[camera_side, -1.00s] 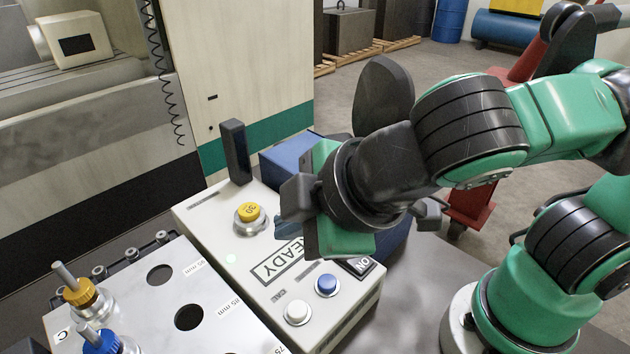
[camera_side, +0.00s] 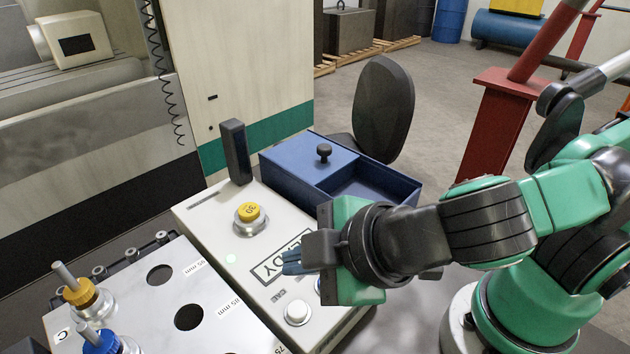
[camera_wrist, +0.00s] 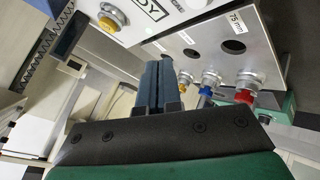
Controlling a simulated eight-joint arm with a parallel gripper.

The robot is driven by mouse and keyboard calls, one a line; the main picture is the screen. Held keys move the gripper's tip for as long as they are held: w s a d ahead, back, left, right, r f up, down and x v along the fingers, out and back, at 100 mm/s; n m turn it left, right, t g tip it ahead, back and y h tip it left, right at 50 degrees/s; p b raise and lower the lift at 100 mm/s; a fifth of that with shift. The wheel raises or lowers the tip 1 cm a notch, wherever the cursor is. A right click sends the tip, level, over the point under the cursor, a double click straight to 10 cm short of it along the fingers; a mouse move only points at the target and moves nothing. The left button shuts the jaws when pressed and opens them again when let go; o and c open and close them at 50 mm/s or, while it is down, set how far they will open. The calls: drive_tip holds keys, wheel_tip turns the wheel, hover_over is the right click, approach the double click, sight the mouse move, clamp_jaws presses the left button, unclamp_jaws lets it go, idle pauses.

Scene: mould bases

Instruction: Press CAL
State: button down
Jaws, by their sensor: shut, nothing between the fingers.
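The white button (camera_side: 297,312) sits on the light control box (camera_side: 215,207), beside a small label that appears to read CAL (camera_side: 279,294). My gripper (camera_side: 290,262) is shut and empty. In the side view its fingers are in front of the READY sign (camera_side: 268,269), above and behind the white button and apart from it. A blue button beside the white one is almost wholly hidden by my gripper. The yellow button (camera_side: 249,212) is farther back on the box. The wrist view shows my shut fingers (camera_wrist: 158,65) and the yellow button (camera_wrist: 110,20), but not the white button.
A pale plate (camera_side: 150,300) with round holes and yellow- and blue-collared pins stands left of the box. A dark upright post (camera_side: 235,152) rises at the box's back. A blue open-topped drawer box (camera_side: 300,170) stands behind my gripper.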

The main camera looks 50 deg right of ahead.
hover_over(305, 311)
wheel_tip(305, 311, down, 4)
drive_tip(key=shift+a+f, duration=0.1)
drive_tip(key=shift+f, duration=0.55)
drive_tip(key=shift+f, duration=0.1)
idle(1.7)
drive_tip(key=shift+f, duration=0.3)
drive_tip(key=shift+f, duration=0.45)
idle(0.7)
drive_tip(key=shift+d+r, duration=0.15)
drive_tip(key=shift+d, duration=0.05)
drive_tip(key=shift+s+d+r, duration=0.1)
drive_tip(key=shift+s+r, duration=0.05)
drive_tip(key=shift+r, duration=0.45)
